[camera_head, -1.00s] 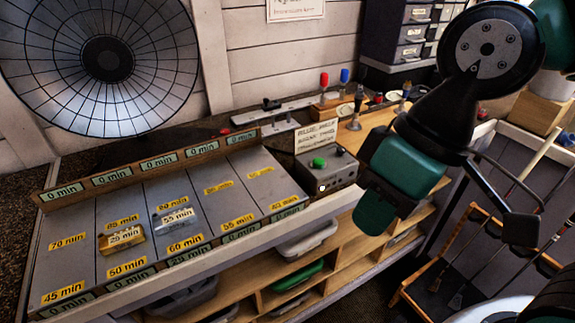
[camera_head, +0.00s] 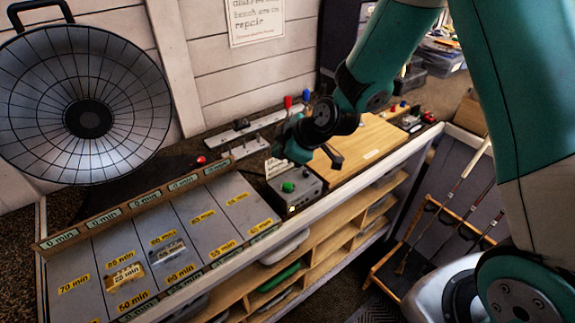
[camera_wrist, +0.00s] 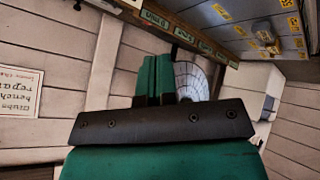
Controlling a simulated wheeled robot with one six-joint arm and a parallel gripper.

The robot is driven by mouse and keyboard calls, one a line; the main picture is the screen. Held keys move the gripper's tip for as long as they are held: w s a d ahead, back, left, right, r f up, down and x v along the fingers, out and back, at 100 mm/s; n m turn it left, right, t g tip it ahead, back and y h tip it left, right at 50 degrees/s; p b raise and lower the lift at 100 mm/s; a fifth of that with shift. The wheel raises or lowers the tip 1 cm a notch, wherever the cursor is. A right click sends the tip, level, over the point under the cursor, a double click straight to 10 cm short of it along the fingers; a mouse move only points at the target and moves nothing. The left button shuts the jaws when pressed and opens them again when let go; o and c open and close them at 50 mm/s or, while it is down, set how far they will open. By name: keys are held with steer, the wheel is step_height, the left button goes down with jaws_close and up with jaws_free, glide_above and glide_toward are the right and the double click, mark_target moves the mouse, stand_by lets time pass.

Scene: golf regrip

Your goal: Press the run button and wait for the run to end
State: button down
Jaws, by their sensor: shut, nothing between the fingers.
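The grey control box (camera_head: 296,200) stands at the right end of the sloped board on the bench. Its green button (camera_head: 288,187) is on top, with a darker small knob beside it. A small light shows on its front face. A white sign (camera_head: 274,168) behind the button is partly covered by my gripper. My gripper (camera_head: 296,153) is above and behind the box, apart from the button as far as I can tell. In the wrist view its green fingers (camera_wrist: 157,72) are together and empty, with the wall and fan beyond; the box is not in that view.
The sloped board (camera_head: 215,222) has lanes with minute labels and two small tagged blocks, the yellow one (camera_head: 125,275) and the grey one (camera_head: 168,252). A round fan-like dish (camera_head: 88,115) stands at left. A wooden board (camera_head: 365,150) lies right of the box. Clubs stand in a rack (camera_head: 400,262).

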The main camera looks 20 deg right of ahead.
steer(key=shift+n+t+h, duration=0.4)
steer(key=shift+n+t, duration=0.3)
steer(key=w+d+f, duration=0.1)
steer(key=w+d+f+p, duration=0.1)
steer(key=shift+w+d+f, duration=0.1)
steer(key=shift+w+d, duration=0.1)
steer(key=shift+w, duration=0.2)
steer(key=shift+f, duration=0.1)
steer(key=b, duration=0.4)
glide_above(287, 187)
step_height(287, 187, down, 8)
steer(key=shift+r, duration=0.15)
steer(key=shift+f+b, duration=0.45)
steer(key=shift+b, duration=0.2)
steer(key=shift+f, duration=0.1)
stand_by(0.5)
steer(key=shift+f+b, duration=0.35)
steer(key=shift+b, duration=0.35)
